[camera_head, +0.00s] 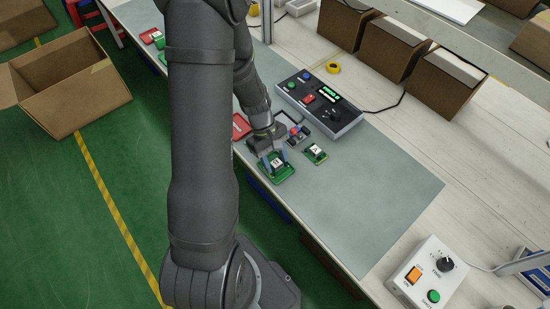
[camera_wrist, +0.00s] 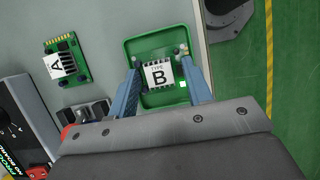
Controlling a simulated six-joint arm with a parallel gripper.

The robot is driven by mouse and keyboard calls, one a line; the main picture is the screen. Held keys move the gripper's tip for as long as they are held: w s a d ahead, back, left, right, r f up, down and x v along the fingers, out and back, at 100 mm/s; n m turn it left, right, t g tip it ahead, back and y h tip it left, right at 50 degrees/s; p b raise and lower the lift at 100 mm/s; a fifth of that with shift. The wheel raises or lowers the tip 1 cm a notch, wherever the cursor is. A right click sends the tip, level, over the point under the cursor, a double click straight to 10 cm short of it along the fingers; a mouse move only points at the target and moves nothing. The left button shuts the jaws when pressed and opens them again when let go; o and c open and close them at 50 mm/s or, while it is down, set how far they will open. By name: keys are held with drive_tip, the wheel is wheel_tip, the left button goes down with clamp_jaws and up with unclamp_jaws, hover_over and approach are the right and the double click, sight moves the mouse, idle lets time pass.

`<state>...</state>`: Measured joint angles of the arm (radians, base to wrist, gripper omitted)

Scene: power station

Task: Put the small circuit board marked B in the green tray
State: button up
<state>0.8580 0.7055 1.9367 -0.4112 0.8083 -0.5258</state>
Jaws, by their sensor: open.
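The circuit board marked B (camera_wrist: 160,74) has a white label on a finned block and lies inside the green tray (camera_wrist: 131,49). In the head view, board B (camera_head: 277,162) and the green tray (camera_head: 282,178) show at the near edge of the grey mat. My gripper (camera_wrist: 162,68) is open, with one blue finger on each side of board B. In the head view my gripper (camera_head: 275,157) is low over the tray. I cannot tell whether the fingers touch the board. Part of the tray is hidden by the fingers.
A green board marked A (camera_head: 316,154) lies right of the tray. A red tray (camera_head: 240,127) and a small grey device (camera_head: 300,136) are close to my gripper. A control console (camera_head: 318,106) stands behind. The mat's right part is clear.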

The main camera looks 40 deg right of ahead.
sight(279, 166)
drive_tip(key=v, duration=1.2)
drive_tip(key=shift+r, duration=0.2)
drive_tip(key=x, duration=1.2)
drive_tip(key=shift+r, duration=1.65)
